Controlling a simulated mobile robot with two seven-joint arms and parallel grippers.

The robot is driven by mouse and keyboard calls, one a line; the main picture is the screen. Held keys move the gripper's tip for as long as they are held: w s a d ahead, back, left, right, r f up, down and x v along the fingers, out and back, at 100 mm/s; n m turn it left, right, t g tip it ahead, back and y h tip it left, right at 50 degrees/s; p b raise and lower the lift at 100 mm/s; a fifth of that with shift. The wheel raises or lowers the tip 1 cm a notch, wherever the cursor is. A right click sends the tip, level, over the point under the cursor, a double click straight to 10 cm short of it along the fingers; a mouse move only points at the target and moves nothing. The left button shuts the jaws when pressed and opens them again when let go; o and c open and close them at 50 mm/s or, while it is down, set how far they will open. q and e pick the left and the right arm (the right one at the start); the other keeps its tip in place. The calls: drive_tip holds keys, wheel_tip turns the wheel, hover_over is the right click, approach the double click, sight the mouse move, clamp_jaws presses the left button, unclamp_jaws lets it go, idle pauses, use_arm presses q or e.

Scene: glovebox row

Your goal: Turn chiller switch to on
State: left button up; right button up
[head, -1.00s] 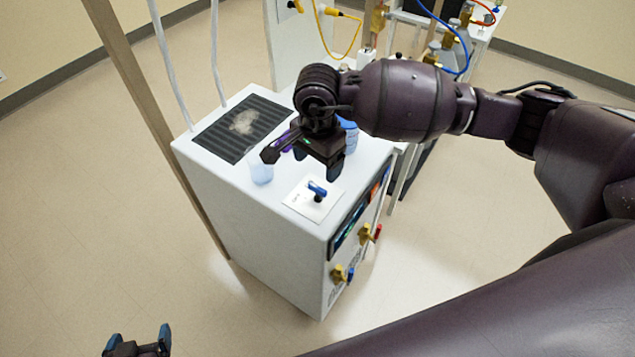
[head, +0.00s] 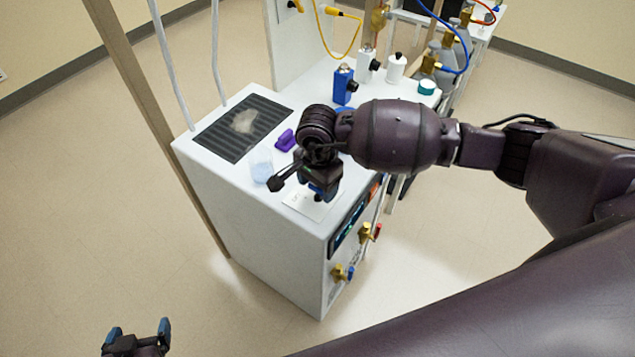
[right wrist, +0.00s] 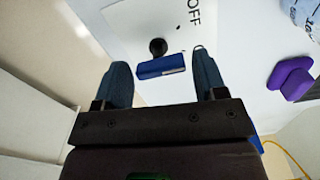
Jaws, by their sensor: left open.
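The chiller (head: 262,215) is a white cabinet with a white switch plate (head: 300,203) on its top near the front. In the right wrist view the plate (right wrist: 133,28) carries the word OFF and a switch with a blue lever (right wrist: 160,66) and a round black part. My right gripper (head: 322,192) is over the plate and hides most of the switch in the head view. Its two fingers (right wrist: 163,78) are open, one on each side of the blue lever, with gaps visible. My left gripper (head: 140,333) is open and empty, low at the left, away from the chiller.
The floor at left is clear.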

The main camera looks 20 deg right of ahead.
drive_tip(key=c, duration=0.6)
use_arm(q)
drive_tip(key=shift+s+f, duration=0.2)
drive_tip(key=shift+s, duration=0.05)
use_arm(e)
drive_tip(key=shift+c, duration=0.2)
drive_tip(key=shift+m, duration=1)
drive_tip(key=shift+m+b, duration=0.45)
drive_tip(key=shift+m, duration=1.45)
use_arm(q)
drive_tip(key=shift+w+f, duration=0.15)
drive_tip(key=shift+f, duration=0.2)
use_arm(e)
drive_tip(key=o, duration=0.9)
use_arm(q)
drive_tip(key=shift+s+f, duration=0.1)
drive_tip(key=shift+s, duration=0.15)
